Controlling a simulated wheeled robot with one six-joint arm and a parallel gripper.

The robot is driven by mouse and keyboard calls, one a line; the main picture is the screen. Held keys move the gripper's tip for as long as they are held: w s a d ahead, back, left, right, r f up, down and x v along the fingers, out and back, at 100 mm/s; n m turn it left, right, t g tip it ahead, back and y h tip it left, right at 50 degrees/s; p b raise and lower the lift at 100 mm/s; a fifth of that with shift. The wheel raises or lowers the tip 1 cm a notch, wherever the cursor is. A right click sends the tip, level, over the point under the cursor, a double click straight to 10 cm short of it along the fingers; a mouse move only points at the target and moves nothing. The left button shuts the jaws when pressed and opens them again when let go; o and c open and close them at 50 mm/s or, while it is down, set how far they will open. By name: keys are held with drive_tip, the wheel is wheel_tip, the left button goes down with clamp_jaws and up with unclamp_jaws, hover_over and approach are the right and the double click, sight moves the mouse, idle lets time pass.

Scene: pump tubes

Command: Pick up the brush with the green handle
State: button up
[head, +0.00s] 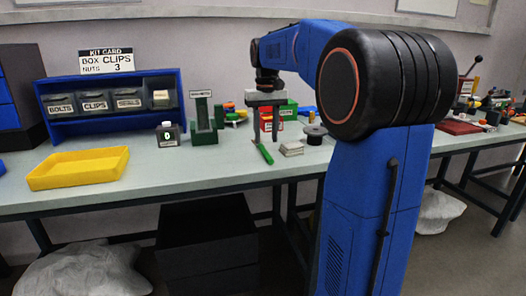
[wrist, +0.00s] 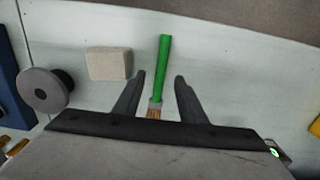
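The brush with the green handle (wrist: 164,65) lies on the pale bench top. In the wrist view its green handle points up the picture, and its ferrule and brown bristles (wrist: 154,110) sit between my two fingers. My gripper (wrist: 163,80) is open, with a finger on either side of the brush and a visible gap to each. In the head view my gripper (head: 265,141) hangs pointing down above the bench, and the brush's green handle (head: 265,153) shows just below it, near the front edge. The bristle end is hidden there.
A pale block (wrist: 109,64) and a dark spool (wrist: 46,90) lie left of the brush in the wrist view. In the head view a yellow tray (head: 50,181), a dark bottle (head: 168,135) and a green stand (head: 205,137) are to the left. Bare bench lies between.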

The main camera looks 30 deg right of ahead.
sight(266, 151)
drive_tip(key=shift+f, duration=2.25)
clamp_jaws()
wheel_tip(266, 151, up, 10)
